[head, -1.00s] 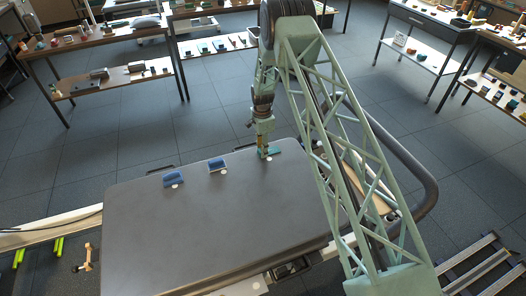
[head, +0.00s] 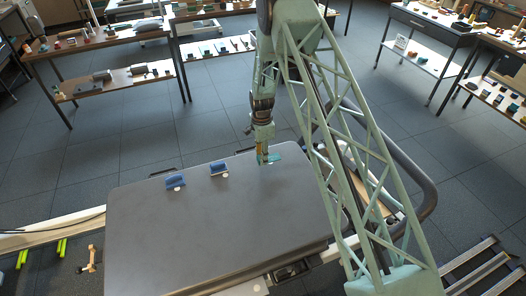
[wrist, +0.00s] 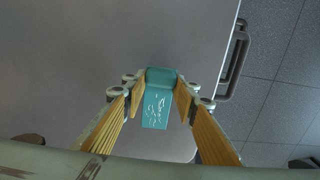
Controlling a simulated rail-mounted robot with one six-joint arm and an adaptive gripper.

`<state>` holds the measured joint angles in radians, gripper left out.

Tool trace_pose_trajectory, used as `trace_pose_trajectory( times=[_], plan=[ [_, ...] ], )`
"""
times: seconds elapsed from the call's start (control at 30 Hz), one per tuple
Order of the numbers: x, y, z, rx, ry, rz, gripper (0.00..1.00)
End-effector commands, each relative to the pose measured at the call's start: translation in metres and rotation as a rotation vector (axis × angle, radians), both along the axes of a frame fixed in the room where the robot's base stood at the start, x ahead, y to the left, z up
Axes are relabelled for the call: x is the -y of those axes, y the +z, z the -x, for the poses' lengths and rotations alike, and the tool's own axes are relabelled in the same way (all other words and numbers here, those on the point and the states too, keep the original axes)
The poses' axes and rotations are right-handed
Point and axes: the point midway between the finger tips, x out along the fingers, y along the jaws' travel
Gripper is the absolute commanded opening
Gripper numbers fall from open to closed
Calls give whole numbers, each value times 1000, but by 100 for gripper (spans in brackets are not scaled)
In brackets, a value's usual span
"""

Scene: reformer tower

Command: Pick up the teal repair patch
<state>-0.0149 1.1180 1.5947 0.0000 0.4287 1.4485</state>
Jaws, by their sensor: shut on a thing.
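The teal repair patch (head: 274,157) is at the far right part of the dark grey tabletop. In the wrist view the teal patch (wrist: 155,108) shows pale scratch-like marks and a raised teal block at its far end. My gripper (head: 265,158) points down over it. The yellow-padded fingers of my gripper (wrist: 161,98) stand on either side of the patch, shut on its raised block. I cannot tell whether the patch is clear of the tabletop.
Two blue pieces, a left one (head: 175,183) and a right one (head: 218,168), lie left of my gripper, each with a white disc. The grey tabletop (head: 220,230) is otherwise clear. A black handle (wrist: 235,62) runs along its edge. Shelves with small items stand behind.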

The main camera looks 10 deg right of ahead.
Motion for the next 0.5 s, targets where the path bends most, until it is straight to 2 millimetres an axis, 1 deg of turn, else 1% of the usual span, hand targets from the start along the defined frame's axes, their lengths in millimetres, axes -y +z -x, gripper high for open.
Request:
trace_pose_trajectory(
  times=[0.03,0.2,0.3,0.5],
  plan=[
    [-4,3,10,-2,1,0,18],
    [-14,5,40,-3,1,0,18],
    [-20,7,54,-2,1,0,18],
    [-28,8,77,-1,0,0,18]
  ],
)
